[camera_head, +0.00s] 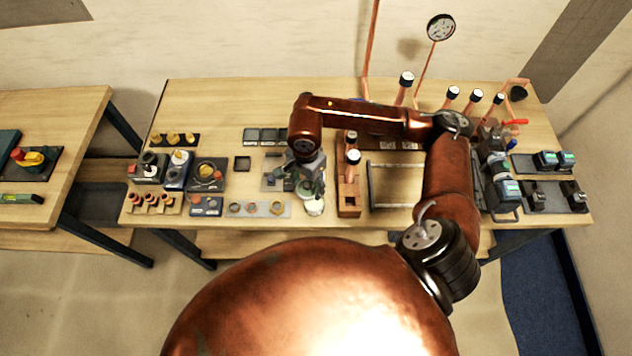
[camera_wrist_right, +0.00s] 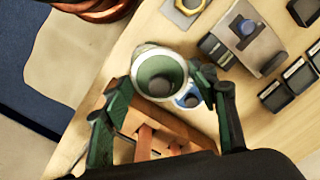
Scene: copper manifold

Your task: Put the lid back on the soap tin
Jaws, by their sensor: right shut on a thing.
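My right gripper (camera_head: 308,187) reaches down over the front middle of the table. In the wrist view its two green fingers (camera_wrist_right: 166,97) are shut on a round piece (camera_wrist_right: 160,75) with a cream rim and a hollow green inside. I cannot tell whether this piece is the lid or the soap tin itself. In the head view a whitish round thing (camera_head: 314,207) shows just below the fingers, near the front edge; the gripper partly hides it and I cannot tell if they touch. My left gripper is not in view.
A plate with several rings (camera_head: 258,209) lies to the left, beside control boxes (camera_head: 208,176). Black square trays (camera_head: 265,135) are behind. A framed open patch (camera_head: 393,184) lies further right.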

